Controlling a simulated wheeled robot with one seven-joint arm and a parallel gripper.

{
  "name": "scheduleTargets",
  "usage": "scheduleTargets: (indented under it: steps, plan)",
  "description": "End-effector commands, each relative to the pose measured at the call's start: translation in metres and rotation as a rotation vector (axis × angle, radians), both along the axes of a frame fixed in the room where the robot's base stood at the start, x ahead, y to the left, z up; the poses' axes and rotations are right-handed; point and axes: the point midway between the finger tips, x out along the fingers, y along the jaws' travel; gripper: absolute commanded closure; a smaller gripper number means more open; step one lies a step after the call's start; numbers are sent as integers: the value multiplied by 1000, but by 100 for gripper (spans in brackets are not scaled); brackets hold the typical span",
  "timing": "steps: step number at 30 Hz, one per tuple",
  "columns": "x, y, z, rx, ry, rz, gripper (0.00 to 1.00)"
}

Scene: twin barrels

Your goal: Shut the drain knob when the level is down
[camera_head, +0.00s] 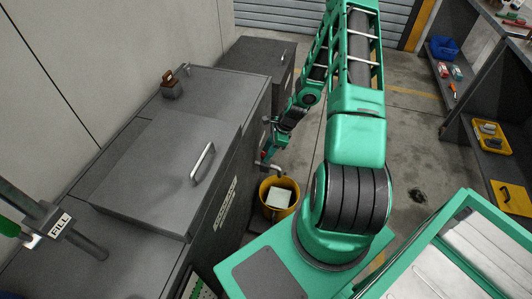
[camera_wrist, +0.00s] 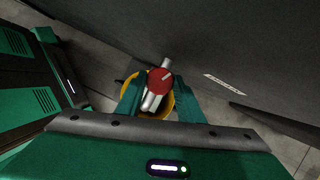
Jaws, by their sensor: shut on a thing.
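The red drain knob (camera_wrist: 160,80) sits on a grey metal tap at the side of the grey tank, between my gripper's two green fingers (camera_wrist: 161,97) in the wrist view. My gripper (camera_head: 266,156) is shut on the knob, low against the tank's side in the head view. The drain spout (camera_head: 279,169) points out over a yellow bucket (camera_head: 267,209) on the floor. A pale block shape shows inside the bucket. The bucket's rim also shows behind the knob in the wrist view (camera_wrist: 169,104). The liquid level cannot be seen.
The grey tank (camera_head: 120,150) has a closed lid with a handle (camera_head: 203,161). A pipe labelled FILL (camera_head: 60,224) stands at the left. A second grey cabinet (camera_head: 262,58) stands behind. Shelves with bins (camera_head: 490,136) are at the right. Open floor lies between.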

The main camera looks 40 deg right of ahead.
Motion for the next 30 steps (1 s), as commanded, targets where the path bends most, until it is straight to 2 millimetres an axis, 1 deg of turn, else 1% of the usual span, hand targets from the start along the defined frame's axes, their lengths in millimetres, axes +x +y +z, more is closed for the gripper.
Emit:
scheduleTargets:
  steps: [18, 24, 30]
  plan:
    - [2, 0, 0, 2, 3, 382, 89]
    - [3, -1, 0, 2, 2, 451, 89]
    - [3, 0, 0, 3, 2, 477, 89]
